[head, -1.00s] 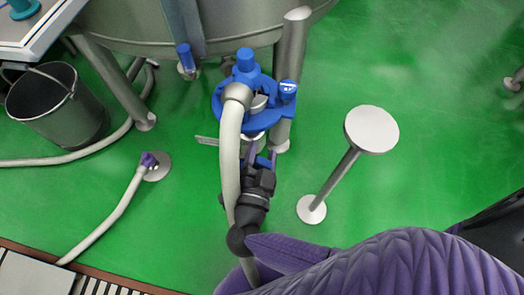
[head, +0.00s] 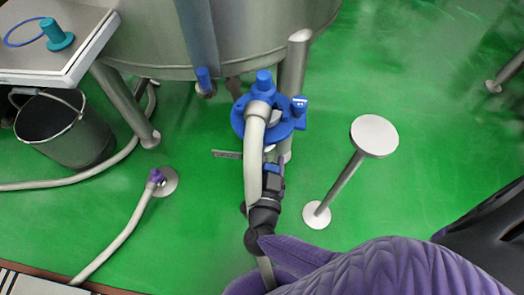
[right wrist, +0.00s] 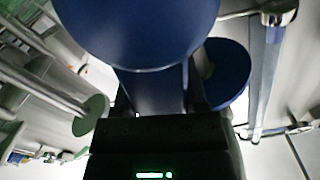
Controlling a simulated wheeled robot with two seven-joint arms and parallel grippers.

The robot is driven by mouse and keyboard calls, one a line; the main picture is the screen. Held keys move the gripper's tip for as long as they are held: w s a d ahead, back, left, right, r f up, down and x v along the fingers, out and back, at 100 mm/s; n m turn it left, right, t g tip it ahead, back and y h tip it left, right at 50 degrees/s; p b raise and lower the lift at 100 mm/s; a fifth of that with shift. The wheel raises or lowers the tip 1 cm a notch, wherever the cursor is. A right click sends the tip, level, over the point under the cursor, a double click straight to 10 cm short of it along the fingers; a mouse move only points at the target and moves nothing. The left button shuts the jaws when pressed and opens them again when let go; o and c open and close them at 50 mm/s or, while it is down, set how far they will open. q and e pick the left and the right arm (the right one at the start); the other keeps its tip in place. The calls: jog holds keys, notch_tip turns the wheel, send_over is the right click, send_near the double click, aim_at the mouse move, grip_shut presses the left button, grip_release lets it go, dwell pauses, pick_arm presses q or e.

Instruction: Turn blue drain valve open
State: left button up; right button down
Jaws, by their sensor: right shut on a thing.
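The blue valve assembly (head: 240,122) stands in front of the big steel tank, with a blue knob (head: 264,80) on top and a small blue block at its right. A thick pale hose (head: 254,150) curves down from it, past my right gripper (head: 273,165). That gripper is just below the assembly, shut on a blue part that is mostly hidden in the head view. The right wrist view shows a blue stem (right wrist: 155,92) between the fingers, under a large blue round face (right wrist: 135,30). I cannot tell how far the valve is turned. My left gripper is out of view.
A round-topped steel post (head: 374,136) stands right of my gripper. A dark bucket (head: 65,130) and a table corner (head: 60,60) are at the left. A floor hose with a purple end (head: 156,176) lies lower left.

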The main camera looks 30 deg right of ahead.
jog(key=shift+w+a+r+n, duration=0.2)
jog(key=shift+a+n, duration=0.2)
jog(key=shift+n, duration=0.3)
jog(key=shift+w+a+n+p, duration=0.25)
jog(key=shift+a+n+p, duration=0.2)
jog(key=shift+n, duration=0.45)
jog(key=shift+w+a+n, duration=0.15)
jog(key=shift+n, duration=0.35)
jog(key=shift+c, duration=0.6)
grip_release()
